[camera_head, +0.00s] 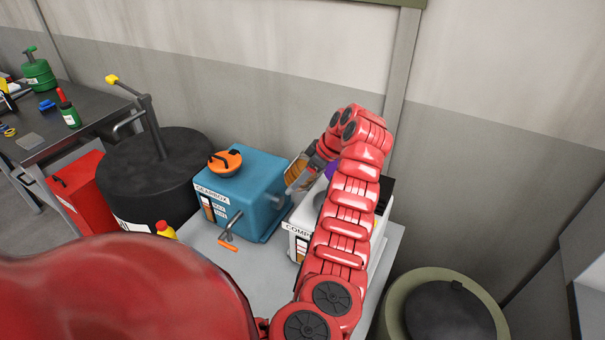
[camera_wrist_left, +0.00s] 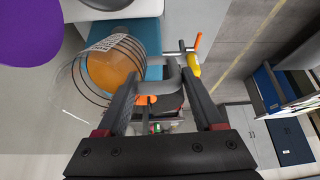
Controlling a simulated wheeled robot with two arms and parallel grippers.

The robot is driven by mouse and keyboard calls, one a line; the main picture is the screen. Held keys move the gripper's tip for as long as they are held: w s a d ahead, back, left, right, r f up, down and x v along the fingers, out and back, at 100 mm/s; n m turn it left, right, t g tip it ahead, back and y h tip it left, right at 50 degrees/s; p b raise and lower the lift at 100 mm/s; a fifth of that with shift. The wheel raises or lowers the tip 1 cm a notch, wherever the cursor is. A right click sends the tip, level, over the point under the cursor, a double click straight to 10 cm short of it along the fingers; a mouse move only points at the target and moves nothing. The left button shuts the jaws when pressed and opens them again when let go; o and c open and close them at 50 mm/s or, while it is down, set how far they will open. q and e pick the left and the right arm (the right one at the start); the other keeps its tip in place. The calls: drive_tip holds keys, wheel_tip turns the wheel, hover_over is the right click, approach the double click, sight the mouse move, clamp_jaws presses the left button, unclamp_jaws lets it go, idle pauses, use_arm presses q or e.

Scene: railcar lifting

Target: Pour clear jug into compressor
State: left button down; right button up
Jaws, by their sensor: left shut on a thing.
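The clear jug (camera_head: 298,168) holds amber liquid and looks tilted in the head view. My left gripper (camera_head: 318,160) is shut on its grey handle, which shows between the fingers in the left wrist view (camera_wrist_left: 171,84). The jug's marked clear wall and liquid (camera_wrist_left: 112,70) show there beside the fingers. The white compressor (camera_head: 299,243), labelled "COMP…", stands on the grey bench, largely hidden behind my red left arm. A purple part (camera_head: 333,168) shows near its top, close to the gripper. Whether liquid is flowing cannot be told. My right gripper is out of view.
The blue gearbox (camera_head: 247,204) with an orange cap (camera_head: 226,162) stands left of the compressor. A valve with an orange handle (camera_head: 229,245) is on its front. A black drum (camera_head: 160,172) is farther left, an olive-rimmed barrel (camera_head: 398,294) at right. The wall is close behind.

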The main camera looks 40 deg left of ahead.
use_arm(q)
drive_tip(key=shift+w+d+y+p, duration=0.1)
drive_tip(key=shift+d+y+p, duration=0.2)
drive_tip(key=shift+y+p, duration=0.4)
drive_tip(key=shift+d+f+g+y+p, duration=0.15)
drive_tip(key=shift+f+g+y+p, duration=0.3)
drive_tip(key=shift+y+p, duration=0.55)
drive_tip(key=shift+f, duration=0.15)
drive_tip(key=shift+w+d+f+g+y+b, duration=0.15)
drive_tip(key=shift+f+y+b, duration=0.3)
drive_tip(key=shift+b, duration=1.1)
drive_tip(key=shift+d+f+g+y+b, duration=0.25)
drive_tip(key=shift+y+b, duration=0.45)
drive_tip(key=shift+b, duration=0.8)
drive_tip(key=shift+w+d+f+g+y+b, duration=0.15)
drive_tip(key=shift+f+y+b, duration=0.35)
drive_tip(key=shift+b, duration=1.05)
wheel_tip(320, 180, up, 3)
drive_tip(key=t+h+b, duration=0.1)
drive_tip(key=h, duration=0.1)
drive_tip(key=h+b, duration=0.1)
drive_tip(key=h, duration=0.2)
drive_tip(key=shift+r+t+h+b, duration=0.15)
drive_tip(key=shift+t+h+b, duration=0.2)
drive_tip(key=shift+t+b, duration=0.05)
drive_tip(key=shift+s, duration=0.1)
drive_tip(key=shift+a, duration=0.1)
